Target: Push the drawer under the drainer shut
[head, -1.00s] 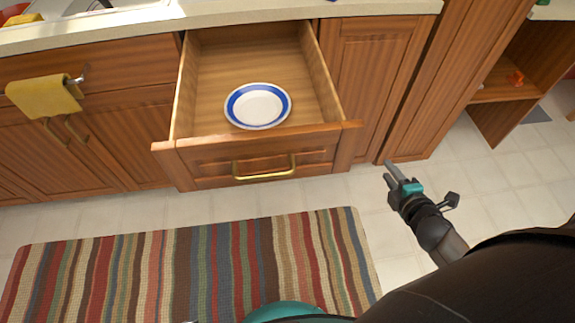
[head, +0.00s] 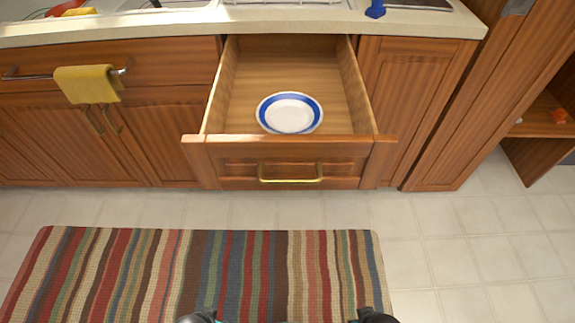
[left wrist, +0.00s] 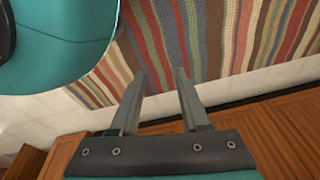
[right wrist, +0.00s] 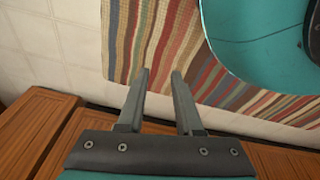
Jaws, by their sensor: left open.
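The wooden drawer (head: 290,172) under the counter is pulled out, with a brass handle (head: 290,179) on its front. A white plate with a blue rim (head: 290,113) lies inside it. A pale object, perhaps the drainer (head: 288,2), is cut off at the top edge above the drawer. My left gripper (left wrist: 161,72) is open and empty in the left wrist view. My right gripper (right wrist: 160,72) has its fingers apart with nothing between them in the right wrist view. Both are apart from the drawer; in the head view only dark arm parts show at the bottom edge.
A striped rug (head: 200,275) lies on the tiled floor before the cabinets. A yellow towel (head: 88,84) hangs on a bar at left. A blue object (head: 375,9) stands on the counter (head: 420,22). Floor between rug and drawer is clear.

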